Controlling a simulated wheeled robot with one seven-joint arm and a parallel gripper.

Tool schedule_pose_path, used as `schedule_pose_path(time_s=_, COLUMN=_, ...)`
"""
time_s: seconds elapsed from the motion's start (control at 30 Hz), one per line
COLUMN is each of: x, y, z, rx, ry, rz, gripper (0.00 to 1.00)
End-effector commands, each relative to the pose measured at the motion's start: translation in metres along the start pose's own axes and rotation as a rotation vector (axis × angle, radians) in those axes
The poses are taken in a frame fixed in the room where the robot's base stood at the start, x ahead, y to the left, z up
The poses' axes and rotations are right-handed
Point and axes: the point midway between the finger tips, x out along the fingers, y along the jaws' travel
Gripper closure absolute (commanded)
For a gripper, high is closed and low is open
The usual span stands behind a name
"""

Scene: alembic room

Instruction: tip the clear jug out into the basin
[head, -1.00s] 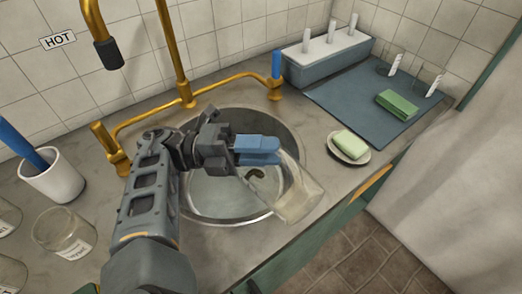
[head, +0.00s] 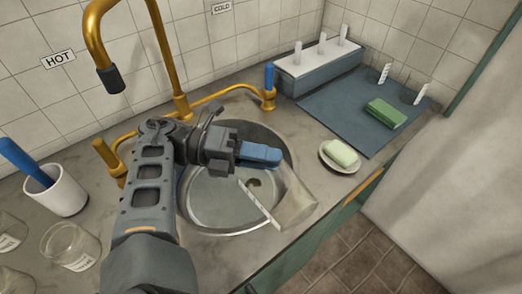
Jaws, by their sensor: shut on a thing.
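The clear jug (head: 297,203) is see-through with a pale strip along one side. It hangs tilted at the right side of the round metal basin (head: 205,215), partly over the basin and partly over its right rim. My gripper (head: 275,157) has blue fingers shut on the jug at its upper end. The jug's far side and the exact finger contact are hard to make out. The basin's drain shows below the fingers. My arm hides the basin's left part. I cannot tell whether anything is in the jug.
A brass tap (head: 170,60) with side handles stands behind the basin. A soap dish (head: 340,157) sits right of it, near a blue-grey mat (head: 340,110) with a green sponge (head: 386,114). A white cup (head: 60,192) and glass jars (head: 72,245) stand at left.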

Motion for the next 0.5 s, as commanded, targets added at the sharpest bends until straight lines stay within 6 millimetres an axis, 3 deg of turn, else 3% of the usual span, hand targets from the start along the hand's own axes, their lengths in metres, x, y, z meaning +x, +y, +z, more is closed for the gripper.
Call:
schedule_pose_path(time_s=0.03, x=-0.061, y=-0.049, z=0.011, rx=0.053, ry=-0.011, rz=0.176, gripper=1.0)
schedule_pose_path(time_s=0.5, x=-0.063, y=-0.057, z=0.012, rx=0.416, ry=0.008, rz=0.526, gripper=1.0)
